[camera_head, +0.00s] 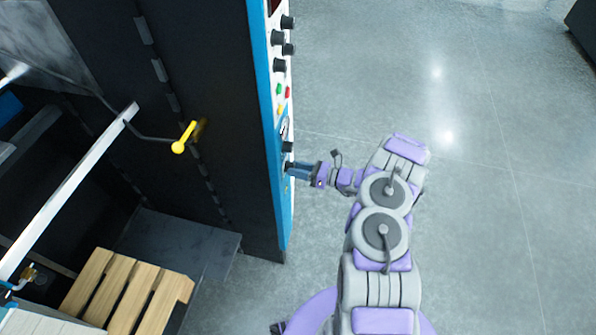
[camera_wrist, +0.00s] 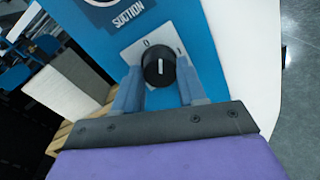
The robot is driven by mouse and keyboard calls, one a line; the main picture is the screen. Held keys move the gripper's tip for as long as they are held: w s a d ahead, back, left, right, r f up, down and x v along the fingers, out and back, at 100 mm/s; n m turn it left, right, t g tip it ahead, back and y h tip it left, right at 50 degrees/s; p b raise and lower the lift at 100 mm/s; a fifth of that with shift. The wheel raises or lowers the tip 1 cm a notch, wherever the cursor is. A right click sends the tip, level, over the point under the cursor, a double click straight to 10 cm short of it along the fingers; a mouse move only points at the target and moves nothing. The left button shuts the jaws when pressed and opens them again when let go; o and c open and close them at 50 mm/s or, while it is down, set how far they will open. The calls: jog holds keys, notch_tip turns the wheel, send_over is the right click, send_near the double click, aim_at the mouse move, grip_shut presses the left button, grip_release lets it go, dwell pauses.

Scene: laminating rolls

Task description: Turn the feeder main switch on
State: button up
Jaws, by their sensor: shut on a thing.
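A black rotary switch knob (camera_wrist: 158,68) with a white pointer line sits on a pale plate (camera_wrist: 134,52) on the blue panel in the wrist view. The plate carries marks at its top, a 0 above the knob and what looks like an I to its right. The pointer line looks roughly upright in the picture. My gripper (camera_head: 290,168) reaches the panel's edge from the right in the head view. Its two blue-grey fingers are on either side of the knob and shut on it. The knob is hidden by the fingers in the head view.
The machine's panel (camera_head: 266,100) carries more black knobs (camera_head: 279,65) and coloured buttons (camera_head: 281,92) above. The word SUCTION (camera_wrist: 128,19) is printed above the plate. A yellow-ended lever (camera_head: 184,138) and wooden pallet (camera_head: 127,292) are at left. Open floor (camera_head: 480,180) lies right.

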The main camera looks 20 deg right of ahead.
jog(key=m, duration=0.6)
jog(key=shift+w+d+r+b, duration=0.1)
jog(key=shift+w+r+b, duration=0.05)
jog(key=shift+b, duration=0.2)
jog(key=m, duration=0.5)
jog(key=shift+g, duration=0.4)
jog(key=shift+m, duration=0.4)
jog(key=o, duration=0.9)
jog(key=shift+w+f, duration=0.15)
jog(key=shift+f, duration=0.05)
jog(key=shift+o, duration=0.8)
jog(key=shift+r, duration=0.1)
jog(key=f+p+v, duration=0.1)
jog(key=p+v, duration=0.1)
jog(key=v, duration=1.5)
jog(key=shift+d+r, duration=0.35)
